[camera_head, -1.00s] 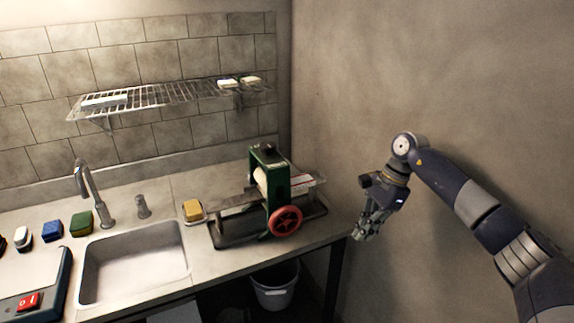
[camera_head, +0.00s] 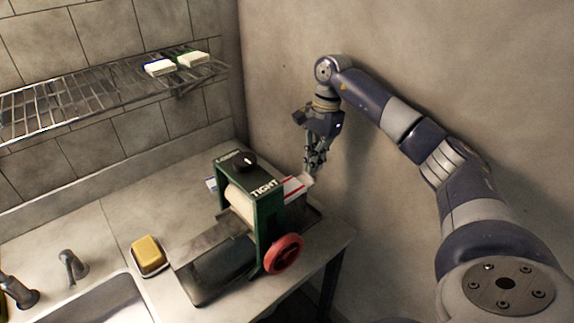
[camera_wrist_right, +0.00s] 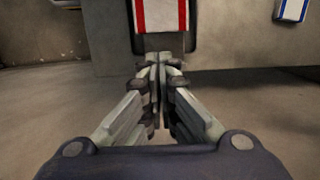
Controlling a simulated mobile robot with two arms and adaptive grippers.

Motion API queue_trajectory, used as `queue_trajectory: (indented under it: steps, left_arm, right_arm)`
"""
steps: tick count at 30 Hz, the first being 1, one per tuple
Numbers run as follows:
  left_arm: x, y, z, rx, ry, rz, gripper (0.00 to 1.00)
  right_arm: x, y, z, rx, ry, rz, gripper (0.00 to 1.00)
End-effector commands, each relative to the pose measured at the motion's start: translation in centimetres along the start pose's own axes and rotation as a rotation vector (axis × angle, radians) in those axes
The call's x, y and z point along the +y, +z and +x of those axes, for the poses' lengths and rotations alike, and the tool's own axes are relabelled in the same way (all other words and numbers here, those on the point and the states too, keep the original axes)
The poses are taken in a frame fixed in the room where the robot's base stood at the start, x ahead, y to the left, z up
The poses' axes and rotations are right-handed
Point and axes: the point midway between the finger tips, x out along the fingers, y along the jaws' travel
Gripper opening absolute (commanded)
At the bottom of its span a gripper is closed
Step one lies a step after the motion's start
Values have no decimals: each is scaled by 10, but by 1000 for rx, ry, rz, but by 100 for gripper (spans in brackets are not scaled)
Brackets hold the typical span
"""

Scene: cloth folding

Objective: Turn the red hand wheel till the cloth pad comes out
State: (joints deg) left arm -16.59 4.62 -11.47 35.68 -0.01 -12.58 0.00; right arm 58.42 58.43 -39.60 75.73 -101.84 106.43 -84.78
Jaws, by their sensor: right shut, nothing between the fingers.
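The red hand wheel (camera_head: 284,254) is on the front side of a green roller machine (camera_head: 262,215) marked "TIGHT", with a dark knob on top. A white cloth pad with red stripes (camera_head: 297,186) sticks out of the machine's right side; its near end also shows in the right wrist view (camera_wrist_right: 160,14). My right gripper (camera_head: 312,172) is by the pad's outer end, away from the wheel. Its fingers (camera_wrist_right: 160,62) are shut with nothing between them, just short of the pad; I cannot tell if they touch it. My left gripper is out of view.
A yellow sponge (camera_head: 148,253) sits on a dish left of the machine, beside the sink (camera_head: 90,303). A wire shelf (camera_head: 100,93) holds white-topped blocks above. A blue-and-white piece (camera_wrist_right: 291,10) shows in the wrist view. The wall is close behind my right arm.

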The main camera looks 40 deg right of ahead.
Motion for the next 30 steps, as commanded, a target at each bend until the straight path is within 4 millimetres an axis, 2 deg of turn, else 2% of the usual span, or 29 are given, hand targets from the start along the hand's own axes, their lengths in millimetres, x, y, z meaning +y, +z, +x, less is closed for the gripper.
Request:
queue_trajectory:
  steps: [3, 8, 13, 17, 21, 23, 30]
  left_arm:
    - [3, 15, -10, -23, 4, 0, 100]
    - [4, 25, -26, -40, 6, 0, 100]
    - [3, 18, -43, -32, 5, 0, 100]
    - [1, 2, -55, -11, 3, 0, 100]
    - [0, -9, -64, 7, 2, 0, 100]
    - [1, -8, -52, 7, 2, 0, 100]
    - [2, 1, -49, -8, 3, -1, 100]
  right_arm:
    - [0, 18, 0, -1, 1, -4, 0]
    - [0, 53, 4, -2, 2, -6, 0]
    - [0, 90, 10, -3, 1, -6, 0]
    - [0, 116, 15, -4, 2, -4, 0]
    - [1, 111, 25, -2, 3, 2, 0]
    - [0, 109, 34, -1, -1, 1, 0]
    - [0, 109, 36, -1, 1, 1, 0]
